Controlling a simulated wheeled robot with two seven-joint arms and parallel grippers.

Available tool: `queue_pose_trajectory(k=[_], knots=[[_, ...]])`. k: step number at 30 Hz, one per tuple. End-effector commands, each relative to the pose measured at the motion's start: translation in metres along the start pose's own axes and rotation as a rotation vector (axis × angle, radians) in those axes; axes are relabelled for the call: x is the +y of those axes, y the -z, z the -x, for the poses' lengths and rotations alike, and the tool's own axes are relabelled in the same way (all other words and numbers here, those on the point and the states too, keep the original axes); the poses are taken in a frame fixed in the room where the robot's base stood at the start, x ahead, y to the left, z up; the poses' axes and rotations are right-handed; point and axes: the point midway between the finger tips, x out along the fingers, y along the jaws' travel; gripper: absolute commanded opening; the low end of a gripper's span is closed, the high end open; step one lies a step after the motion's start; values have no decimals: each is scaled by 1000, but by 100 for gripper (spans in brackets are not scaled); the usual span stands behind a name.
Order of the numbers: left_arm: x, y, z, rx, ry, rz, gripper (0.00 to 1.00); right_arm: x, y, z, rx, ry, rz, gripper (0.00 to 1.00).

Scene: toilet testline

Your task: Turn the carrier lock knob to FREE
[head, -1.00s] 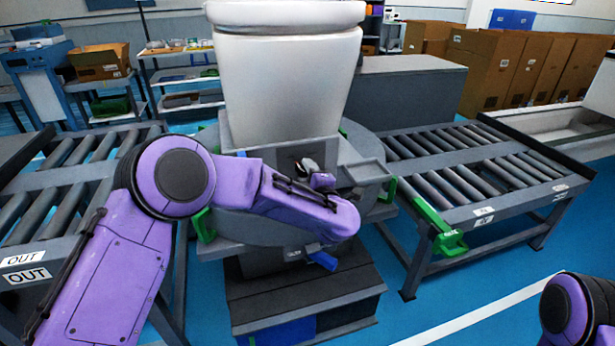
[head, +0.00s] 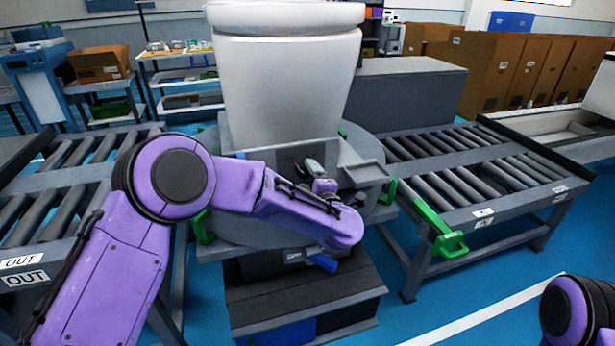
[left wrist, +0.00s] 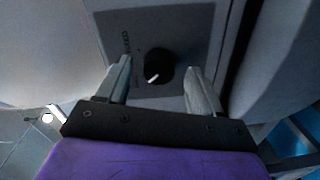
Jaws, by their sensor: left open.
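The carrier lock knob (left wrist: 158,68) is a round black knob with a white pointer line, set in a dark panel (left wrist: 195,25) with partly readable lettering to its left. The pointer slants toward the lower left in the left wrist view. My left gripper (left wrist: 160,80) is open, with one finger on each side of the knob; I cannot tell whether either finger touches it. In the head view my left gripper (head: 316,172) is at the panel below the white toilet (head: 285,90), and it hides the knob there. Only part of my right arm shows, at the lower right; its gripper is out of view.
The toilet stands on a round grey carrier (head: 225,228) with green clamps. A roller conveyor (head: 480,170) stands at the right, and another (head: 60,180) at the left. A small grey tray (head: 366,172) juts out right of the panel. A blue handle (head: 322,262) sits below.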

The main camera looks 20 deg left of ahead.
Motion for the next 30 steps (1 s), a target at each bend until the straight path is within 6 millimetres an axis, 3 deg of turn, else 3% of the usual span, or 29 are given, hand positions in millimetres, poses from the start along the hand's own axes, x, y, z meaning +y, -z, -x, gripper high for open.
queue_pose_trajectory(k=[6,12,23,25,26,27,29,30], knots=[[0,-1,54,-4,-3,-2,66,0,-2,-5,0,0,0,43],[0,-1,85,-1,-2,0,66,-1,-3,-7,0,0,0,43],[0,-1,90,-4,0,-2,66,-1,-3,-7,0,0,0,43],[0,-10,91,-55,-9,-31,66,-1,-3,-7,0,0,0,43],[-5,-17,94,-108,-18,-75,66,-1,-3,-7,0,0,0,43],[-26,-20,96,-193,-29,-185,66,-1,-3,-7,0,0,0,43],[-70,-15,97,-303,-6,-352,66,0,-1,-2,0,0,0,43],[-104,-8,101,-370,26,-456,66,0,0,1,0,0,0,43]])
